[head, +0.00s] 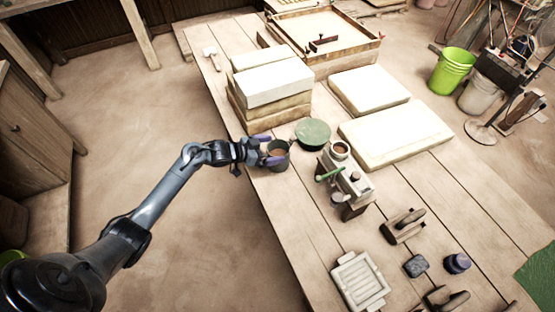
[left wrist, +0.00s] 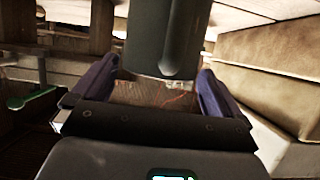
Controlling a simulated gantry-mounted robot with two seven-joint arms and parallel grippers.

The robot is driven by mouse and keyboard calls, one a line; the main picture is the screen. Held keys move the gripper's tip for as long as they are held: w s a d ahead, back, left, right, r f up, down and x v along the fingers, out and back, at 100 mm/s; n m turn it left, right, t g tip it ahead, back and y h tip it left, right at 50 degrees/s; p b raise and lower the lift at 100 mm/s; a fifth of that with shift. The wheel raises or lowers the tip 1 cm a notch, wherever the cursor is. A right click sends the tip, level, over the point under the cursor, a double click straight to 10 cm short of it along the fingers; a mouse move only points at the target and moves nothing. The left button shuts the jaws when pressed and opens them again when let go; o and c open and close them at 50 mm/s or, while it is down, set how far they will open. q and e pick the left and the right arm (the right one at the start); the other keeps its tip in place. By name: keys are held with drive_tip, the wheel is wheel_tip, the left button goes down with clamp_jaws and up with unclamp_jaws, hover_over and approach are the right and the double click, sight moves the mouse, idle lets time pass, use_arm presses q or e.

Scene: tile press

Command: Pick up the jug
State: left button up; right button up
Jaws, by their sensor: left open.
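The jug (head: 281,161) is a dark grey round vessel with a brownish inside, upright near the left edge of the table. My left gripper (head: 268,149) comes in from the left with its purple fingers at the jug's near side. In the left wrist view the jug (left wrist: 165,35) stands between and just beyond the open fingers of the left gripper (left wrist: 157,72), with a gap on each side low down. A narrow raised part, perhaps its handle, faces the gripper. The jug's base is hidden in the head view. My right gripper is not in view.
A stack of plaster blocks (head: 274,83) stands close behind the jug. A green round disc (head: 312,132) and a small press (head: 346,180) with a green lever stand close on the right. White slabs (head: 396,135) lie farther right. Open floor lies left of the table.

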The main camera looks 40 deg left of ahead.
use_arm(q)
drive_tip(key=shift+b+x, duration=0.3)
drive_tip(key=shift+x, duration=1.2)
drive_tip(key=shift+r, duration=0.1)
drive_tip(key=c, duration=1.6)
drive_tip(key=shift+r, duration=0.15)
drive_tip(key=shift+c, duration=0.5)
